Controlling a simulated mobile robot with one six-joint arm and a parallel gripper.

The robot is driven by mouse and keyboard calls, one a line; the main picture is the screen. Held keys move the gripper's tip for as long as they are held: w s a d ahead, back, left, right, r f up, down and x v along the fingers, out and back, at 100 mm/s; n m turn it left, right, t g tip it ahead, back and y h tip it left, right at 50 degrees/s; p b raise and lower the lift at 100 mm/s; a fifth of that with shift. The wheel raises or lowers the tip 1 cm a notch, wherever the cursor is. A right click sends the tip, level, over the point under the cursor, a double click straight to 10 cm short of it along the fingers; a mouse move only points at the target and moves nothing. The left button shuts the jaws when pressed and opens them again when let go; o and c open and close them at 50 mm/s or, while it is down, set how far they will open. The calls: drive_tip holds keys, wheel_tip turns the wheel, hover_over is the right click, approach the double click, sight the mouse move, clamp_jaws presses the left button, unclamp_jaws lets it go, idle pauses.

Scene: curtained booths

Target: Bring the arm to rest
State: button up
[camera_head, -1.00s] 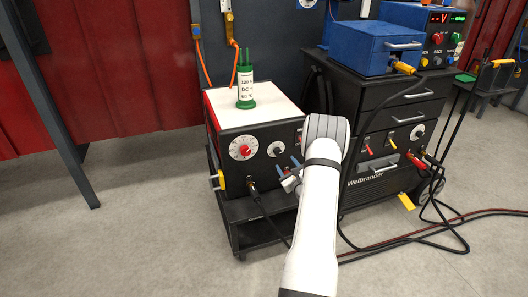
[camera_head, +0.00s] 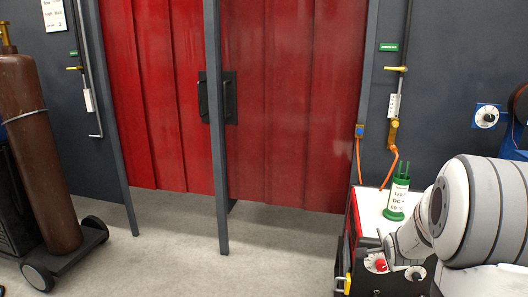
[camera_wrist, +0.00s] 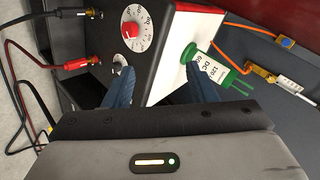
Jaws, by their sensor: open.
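My gripper (camera_wrist: 162,92) is open in the wrist view, with its two blue fingers apart and nothing held between them. It faces the white-topped welding machine (camera_wrist: 168,50), with the red dial (camera_wrist: 130,30) beyond the fingers. In the head view my arm bends at the lower right, in front of the same machine (camera_head: 366,222). My gripper is small and partly hidden there, close to the machine's front. A green-and-white container (camera_head: 397,197) stands upright on the machine's top; it also shows in the wrist view (camera_wrist: 210,66).
Red curtains (camera_head: 290,100) hang behind a grey post (camera_head: 215,130). A brown gas cylinder (camera_head: 38,150) stands on a wheeled cart at the left. Orange hose (camera_head: 390,165) runs down the wall behind the machine. Cables (camera_wrist: 20,90) hang at the machine's front. Floor between cart and machine is clear.

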drive_tip(key=s+a+r+n+g+y+p, duration=0.1)
drive_tip(key=s+a+r+n, duration=0.3)
drive_tip(key=s, duration=0.5)
drive_tip(key=s+a+r+n+g+y+p, duration=0.1)
drive_tip(key=s+a+r+n+g+p, duration=0.2)
drive_tip(key=s+a+n, duration=0.4)
drive_tip(key=s+a+r+n+g+y+p, duration=0.1)
drive_tip(key=s+a+r+n+g+p, duration=0.2)
drive_tip(key=s+a+r+n, duration=0.3)
drive_tip(key=s+a+r+p, duration=0.1)
drive_tip(key=s+a, duration=0.2)
drive_tip(key=s, duration=0.3)
drive_tip(key=shift+s+a+r, duration=0.2)
drive_tip(key=shift+s, duration=0.05)
